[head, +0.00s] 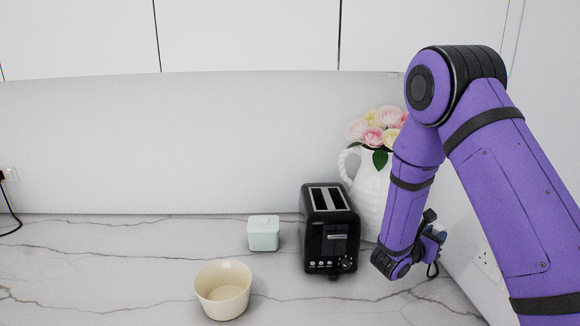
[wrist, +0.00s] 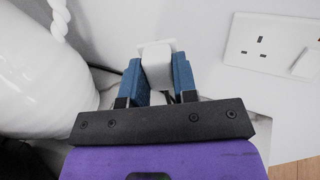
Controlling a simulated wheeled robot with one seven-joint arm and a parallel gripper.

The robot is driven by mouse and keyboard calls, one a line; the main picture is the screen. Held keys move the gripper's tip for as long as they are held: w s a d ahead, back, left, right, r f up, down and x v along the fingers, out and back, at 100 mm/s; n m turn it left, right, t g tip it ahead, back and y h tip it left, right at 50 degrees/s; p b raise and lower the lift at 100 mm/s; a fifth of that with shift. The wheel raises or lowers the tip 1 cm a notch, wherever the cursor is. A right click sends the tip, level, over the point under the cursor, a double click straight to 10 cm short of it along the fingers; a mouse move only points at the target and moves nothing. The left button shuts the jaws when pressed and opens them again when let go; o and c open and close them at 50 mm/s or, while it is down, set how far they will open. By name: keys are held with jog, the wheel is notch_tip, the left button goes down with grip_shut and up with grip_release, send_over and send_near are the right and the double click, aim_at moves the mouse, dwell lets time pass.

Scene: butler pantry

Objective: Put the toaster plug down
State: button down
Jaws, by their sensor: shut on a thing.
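The toaster plug (wrist: 157,60) is white and sits between the two blue fingers of my gripper (wrist: 158,82) in the wrist view. My gripper is shut on it. In the head view my gripper (head: 432,240) is at the right, beside the white pitcher and near the right wall. A short piece of black cord (head: 432,270) hangs below it, and the plug itself is mostly hidden there. The black toaster (head: 329,246) with two slots stands on the counter to the left of my gripper.
A white pitcher (head: 370,191) with flowers stands behind the toaster. A pale green box (head: 263,235) and a cream bowl (head: 223,289) are to its left. A white wall socket (wrist: 263,43) is at the right. The marble counter (head: 120,270) is clear at left.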

jog(key=w+a+r+n+t+y, duration=0.2)
jog(key=w+a+n+t+y, duration=0.4)
jog(key=a+n+t+y, duration=0.2)
jog(key=shift+w+a+r+n+y, duration=0.15)
jog(key=shift+w+a+n+y, duration=0.2)
jog(key=shift+y, duration=0.85)
